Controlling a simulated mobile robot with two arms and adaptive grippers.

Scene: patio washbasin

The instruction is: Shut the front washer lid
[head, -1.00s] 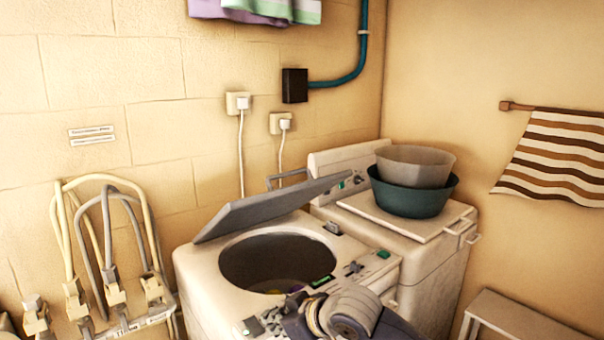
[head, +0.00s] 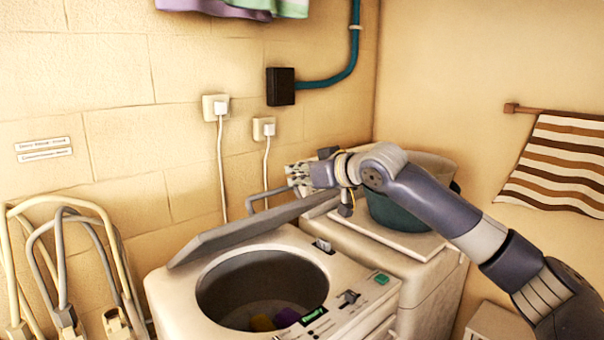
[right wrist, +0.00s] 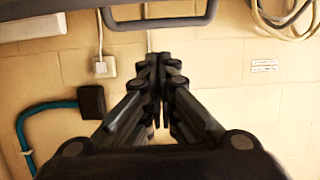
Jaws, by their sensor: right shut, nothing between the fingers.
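The front washer (head: 165,290) stands in the lower middle of the head view. Its grey lid (head: 240,230) is raised and tilted back toward the wall, leaving the round drum opening (head: 262,285) uncovered, with coloured laundry inside. My right gripper (head: 292,174) is shut and empty, above and behind the lid's far right end, near a grey bar handle (head: 262,196). In the right wrist view the shut fingers (right wrist: 160,65) point at the wall, and a grey bar handle (right wrist: 158,22) crosses the top, apart from them. My left gripper is not in view.
A second washer (head: 425,285) stands behind to the right, carrying a dark green basin (head: 385,212) and a grey tub (head: 435,165), partly behind my right arm. Wall plugs (head: 216,106), a black box (head: 280,87) and hoses (head: 60,225) line the left wall.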

